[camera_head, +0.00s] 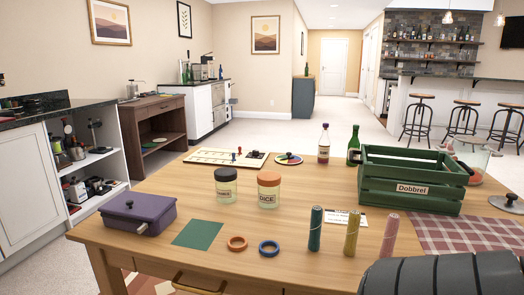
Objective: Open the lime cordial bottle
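Two bottles stand upright at the far side of the wooden table. One is a clear bottle (323,146) with a dark purple cap, a pale label and purplish contents. The other is a green bottle (354,144), partly hidden by the green crate. I cannot read either label, so I cannot tell which one is the lime cordial. The green bottle's cap is too small to make out clearly. Neither gripper is in view; only a dark grey ribbed part of my arm shows at the bottom right.
The green crate (410,195) stands right of the bottles on the wooden table (300,225). Two lidded jars (226,188), a purple box (137,216), three upright rolls (352,233), two rings (237,243) and a board game (226,158) also stand or lie there.

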